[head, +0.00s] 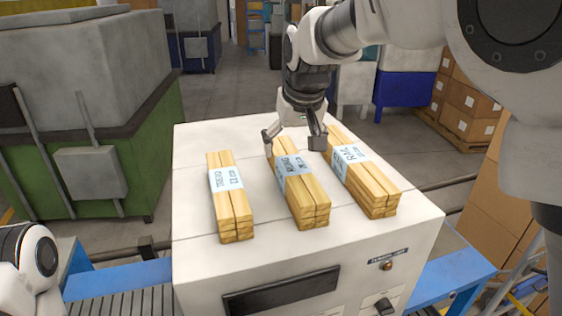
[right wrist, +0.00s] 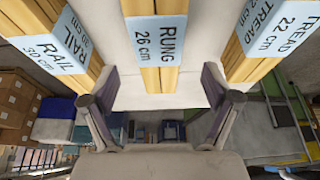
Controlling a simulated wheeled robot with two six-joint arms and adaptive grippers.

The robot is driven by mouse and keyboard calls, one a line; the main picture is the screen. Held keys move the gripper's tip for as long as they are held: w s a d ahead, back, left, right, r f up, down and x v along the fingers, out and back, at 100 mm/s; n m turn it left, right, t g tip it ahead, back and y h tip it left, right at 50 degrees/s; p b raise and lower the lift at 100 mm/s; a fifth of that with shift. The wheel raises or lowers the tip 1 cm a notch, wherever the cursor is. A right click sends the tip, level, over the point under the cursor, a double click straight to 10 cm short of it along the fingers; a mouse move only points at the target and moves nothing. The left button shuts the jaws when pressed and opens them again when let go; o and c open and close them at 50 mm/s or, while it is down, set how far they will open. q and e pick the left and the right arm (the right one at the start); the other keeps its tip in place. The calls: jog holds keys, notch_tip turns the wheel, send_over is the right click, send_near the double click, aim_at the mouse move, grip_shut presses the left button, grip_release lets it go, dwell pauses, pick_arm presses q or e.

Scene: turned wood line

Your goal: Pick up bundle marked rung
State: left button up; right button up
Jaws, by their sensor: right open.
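The bundle marked rung (head: 308,201) is the middle one of three wooden bundles lying on a pale machine top. It has a pale blue band, which reads RUNG 26 cm in the right wrist view (right wrist: 158,40). My right gripper (head: 293,141) is open and empty at the far end of this bundle, with its fingers spread to either side. In the right wrist view the gripper (right wrist: 160,100) shows its two fingers apart, with the labelled part of the bundle beyond them. Whether a finger touches the wood cannot be told. My left gripper is out of view.
The tread bundle (head: 234,208) lies to the left and the rail bundle (head: 372,190) close on the right, with narrow gaps between. The machine top (head: 190,222) is bare at its left and front. A roller conveyor (head: 118,303) runs below at the left.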

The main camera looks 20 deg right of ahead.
aim_at(293, 164)
jog(key=shift+s+d+f+p, duration=0.1)
jog(key=shift+s+f+p, duration=0.8)
jog(key=shift+f+p, duration=0.3)
jog(key=w+f, duration=0.2)
jog(key=f, duration=0.1)
jog(key=shift+w+f, duration=0.1)
jog(key=shift+w, duration=0.25)
jog(key=shift+s+r, duration=0.3)
jog(key=shift+s, duration=0.3)
jog(key=c, duration=1.5)
jog(key=shift+c, duration=0.7)
jog(key=shift+w+f, duration=0.1)
jog(key=shift+w, duration=0.2)
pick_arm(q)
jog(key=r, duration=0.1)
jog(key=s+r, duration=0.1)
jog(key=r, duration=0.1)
